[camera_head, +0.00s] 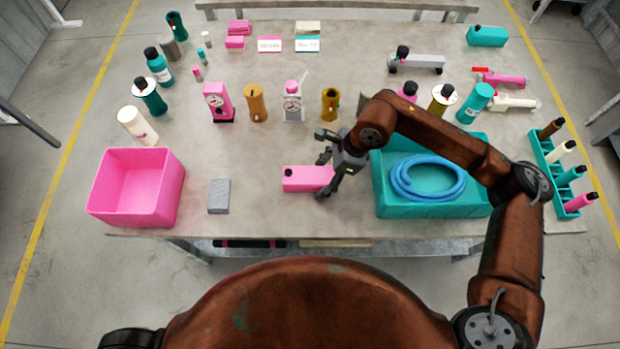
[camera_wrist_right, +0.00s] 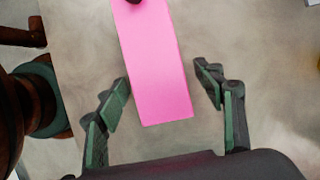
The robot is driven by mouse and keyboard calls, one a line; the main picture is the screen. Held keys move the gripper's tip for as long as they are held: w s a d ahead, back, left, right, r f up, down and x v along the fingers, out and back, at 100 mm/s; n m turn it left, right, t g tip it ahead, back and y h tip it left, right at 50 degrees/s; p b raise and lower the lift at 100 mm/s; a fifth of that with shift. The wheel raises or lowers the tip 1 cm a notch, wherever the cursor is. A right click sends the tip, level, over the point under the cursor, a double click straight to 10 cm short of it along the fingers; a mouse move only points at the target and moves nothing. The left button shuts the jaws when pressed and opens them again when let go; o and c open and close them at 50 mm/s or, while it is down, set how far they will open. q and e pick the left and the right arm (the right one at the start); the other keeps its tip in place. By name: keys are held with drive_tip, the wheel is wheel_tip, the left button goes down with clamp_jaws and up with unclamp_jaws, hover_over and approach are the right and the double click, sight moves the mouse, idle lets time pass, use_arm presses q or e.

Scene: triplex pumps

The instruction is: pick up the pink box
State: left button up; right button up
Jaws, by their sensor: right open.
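The pink box (camera_head: 304,179) lies flat near the front middle of the table, with a small dark round spot near its left end. It also shows in the right wrist view (camera_wrist_right: 155,65), where its near end reaches between the fingertips. My right gripper (camera_head: 326,172) is over the right end of the pink box in the head view. In the right wrist view the open fingers (camera_wrist_right: 163,85) stand on either side of the box, with a wider gap on the right. My left gripper is not in view.
A pink bin (camera_head: 174,195) and a grey block (camera_head: 219,196) stand to the left on the table (camera_head: 260,150). A teal tray (camera_head: 430,212) with a coiled blue hose (camera_head: 428,178) stands right of the gripper. Several bottles and pump parts line the back.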

sight(323, 175)
drive_tip(key=shift+c, duration=0.2)
drive_tip(key=c, duration=1.4)
wheel_tip(323, 175, up, 10)
drive_tip(key=shift+r, duration=0.1)
drive_tip(key=shift+c, duration=0.2)
drive_tip(key=shift+f+b, duration=0.55)
drive_tip(key=shift+f, duration=0.95)
drive_tip(key=shift+f+b, duration=0.15)
drive_tip(key=shift+b, duration=0.15)
drive_tip(key=shift+f, duration=0.15)
